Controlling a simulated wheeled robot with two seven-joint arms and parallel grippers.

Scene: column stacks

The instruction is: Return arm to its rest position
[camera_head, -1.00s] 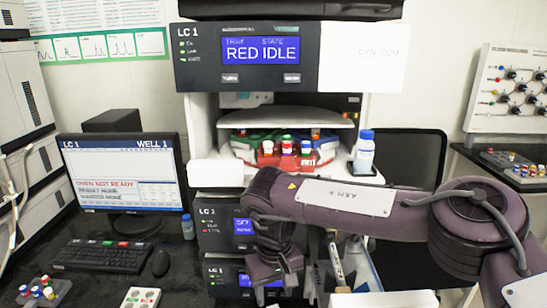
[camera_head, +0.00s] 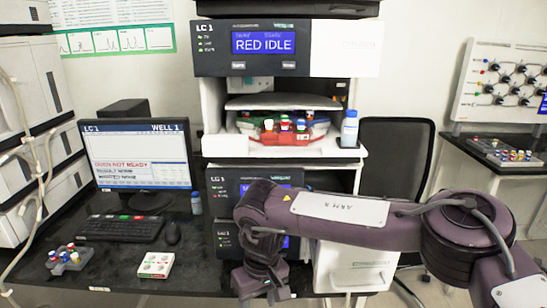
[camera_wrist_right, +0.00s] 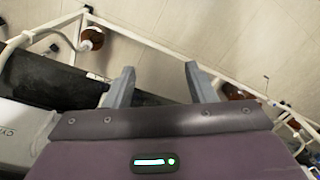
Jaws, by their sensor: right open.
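My right arm (camera_head: 380,222) comes in from the right and reaches across in front of the instrument stack. Its gripper end hangs down at the bottom of the head view; the fingers there are hard to make out. In the right wrist view my right gripper (camera_wrist_right: 160,88) is open, its two fingers apart with nothing between them. Floor and the dark bench edge show beyond the fingers. My left gripper is not in view.
The instrument stack (camera_head: 285,48) reads "RED IDLE"; a red tray (camera_head: 282,138) with several capped vials sits in its open bay. A monitor (camera_head: 138,155), keyboard (camera_head: 124,228), vial rack (camera_head: 66,258) and white block (camera_head: 156,265) are on the left bench.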

